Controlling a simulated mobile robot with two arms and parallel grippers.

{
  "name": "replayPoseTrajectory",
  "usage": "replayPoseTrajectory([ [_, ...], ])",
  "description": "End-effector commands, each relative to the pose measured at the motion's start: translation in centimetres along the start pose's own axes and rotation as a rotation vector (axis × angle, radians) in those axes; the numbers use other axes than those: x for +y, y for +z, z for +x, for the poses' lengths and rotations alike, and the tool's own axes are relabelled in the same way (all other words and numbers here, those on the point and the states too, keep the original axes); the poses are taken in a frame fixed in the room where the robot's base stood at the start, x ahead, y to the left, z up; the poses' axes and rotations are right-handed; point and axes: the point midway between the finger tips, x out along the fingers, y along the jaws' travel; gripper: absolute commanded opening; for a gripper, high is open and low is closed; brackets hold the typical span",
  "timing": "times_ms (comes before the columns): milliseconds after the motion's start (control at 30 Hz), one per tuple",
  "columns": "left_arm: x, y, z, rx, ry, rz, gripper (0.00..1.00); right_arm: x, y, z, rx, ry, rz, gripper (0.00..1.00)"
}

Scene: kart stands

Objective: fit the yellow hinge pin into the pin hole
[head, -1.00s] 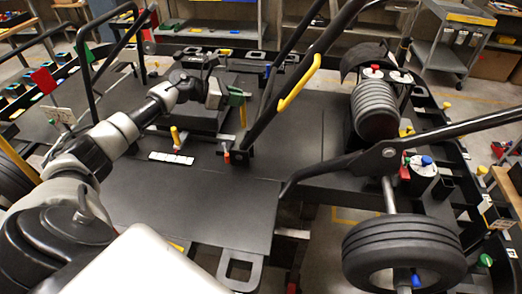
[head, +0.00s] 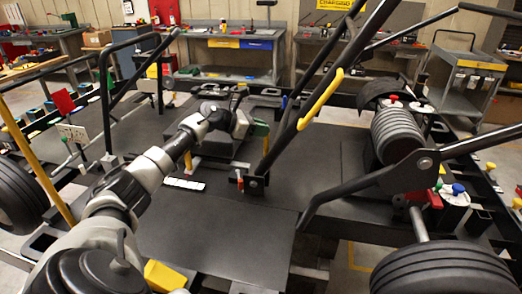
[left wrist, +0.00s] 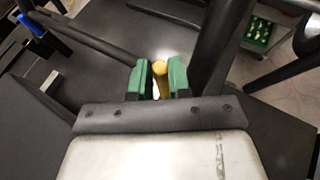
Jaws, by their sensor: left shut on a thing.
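My left gripper (head: 258,132) has green finger pads and is beside the slanted black tube (head: 290,125). In the left wrist view, the pads (left wrist: 160,80) are shut on the yellow hinge pin (left wrist: 160,69), whose rounded end shows between them. I cannot pick out the pin hole in either view. My right gripper is not in view.
A yellow grip (head: 321,98) is on the slanted tube, whose foot has a bracket with a red part (head: 240,182). Another yellow upright piece (head: 188,160) stands left of the gripper. The black deck (head: 215,225) in front is mostly clear.

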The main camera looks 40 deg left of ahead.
Motion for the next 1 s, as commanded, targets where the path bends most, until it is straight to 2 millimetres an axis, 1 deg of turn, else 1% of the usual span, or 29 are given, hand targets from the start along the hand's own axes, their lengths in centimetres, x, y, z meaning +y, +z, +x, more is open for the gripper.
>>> replayPoseTrajectory([
  [133, 0.0, -1.3, 0.6, -0.001, 0.0, -0.002, 0.0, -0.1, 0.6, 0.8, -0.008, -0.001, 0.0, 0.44],
  [333, 0.0, -4.5, 1.9, -0.002, 0.0, -0.002, 0.0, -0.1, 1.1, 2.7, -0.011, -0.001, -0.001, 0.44],
  [400, 0.0, -4.8, 2.0, -0.002, 0.0, -0.001, 0.0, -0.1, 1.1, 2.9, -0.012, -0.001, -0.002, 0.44],
  [600, 0.0, -4.7, 2.0, -0.002, 0.0, 0.0, 0.0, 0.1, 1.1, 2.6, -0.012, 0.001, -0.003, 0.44],
  [633, 0.0, -4.7, 2.0, -0.001, 0.0, 0.0, 0.2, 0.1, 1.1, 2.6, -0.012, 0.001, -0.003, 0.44],
  [700, 0.0, -4.7, 2.0, -0.001, 0.0, 0.0, 0.29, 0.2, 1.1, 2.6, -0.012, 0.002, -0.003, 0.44],
  [1000, 0.0, -4.8, 1.8, 0.0, 0.001, 0.0, 0.29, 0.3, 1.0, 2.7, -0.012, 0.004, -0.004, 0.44],
])
